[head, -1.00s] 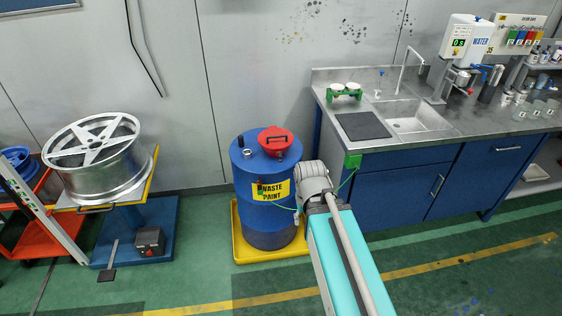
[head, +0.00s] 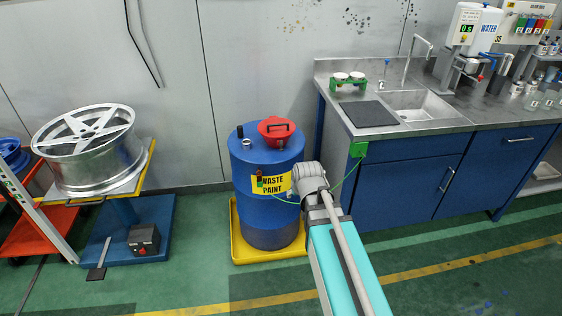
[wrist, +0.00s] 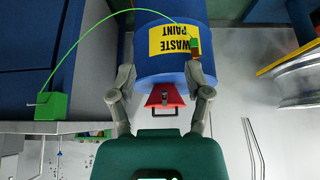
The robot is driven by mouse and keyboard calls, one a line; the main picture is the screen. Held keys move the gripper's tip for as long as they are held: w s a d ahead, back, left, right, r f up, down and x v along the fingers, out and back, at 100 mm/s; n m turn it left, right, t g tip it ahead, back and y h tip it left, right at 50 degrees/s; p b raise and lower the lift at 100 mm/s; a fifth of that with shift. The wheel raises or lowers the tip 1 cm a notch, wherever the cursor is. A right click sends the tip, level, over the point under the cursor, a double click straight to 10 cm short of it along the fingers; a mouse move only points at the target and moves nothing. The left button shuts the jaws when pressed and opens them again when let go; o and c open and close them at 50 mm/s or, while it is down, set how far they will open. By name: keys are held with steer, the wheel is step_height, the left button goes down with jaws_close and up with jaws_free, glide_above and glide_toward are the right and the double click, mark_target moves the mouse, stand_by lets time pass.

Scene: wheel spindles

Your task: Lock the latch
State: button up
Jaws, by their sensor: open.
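The blue drum (head: 266,215) with a yellow WASTE PAINT label stands upright in a yellow tray (head: 240,256). Its red lid (head: 277,127) with a black handle is on top; it also shows in the wrist view (wrist: 164,97). A small clip (head: 260,181) on the drum's side holds a green cable; the clip shows beside a fingertip in the wrist view (wrist: 193,45). I cannot tell which part is the latch. My gripper (wrist: 160,72) is open, its fingers apart with the drum's top and lid seen between them. Its fingers are hidden in the head view.
A sink counter (head: 440,125) stands right of the drum, with a green box (head: 358,150) at its near corner that the cable runs to. A wheel (head: 90,150) on a stand is at left. The floor in front is clear.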

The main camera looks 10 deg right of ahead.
mark_target(281, 150)
steer(key=w+f+t+b, duration=0.5)
steer(key=w+t+b, duration=0.3)
steer(key=b, duration=0.8)
steer(key=w+f+t+b, duration=0.6)
steer(key=w+b, duration=0.6)
steer(key=b, duration=0.5)
steer(key=t, duration=0.2)
steer(key=shift+f+t, duration=0.2)
steer(key=shift+t, duration=0.1)
steer(key=shift+r, duration=0.1)
steer(key=p+x, duration=0.5)
steer(key=x, duration=0.8)
steer(key=shift+w+r, duration=0.2)
steer(key=shift+w, duration=0.1)
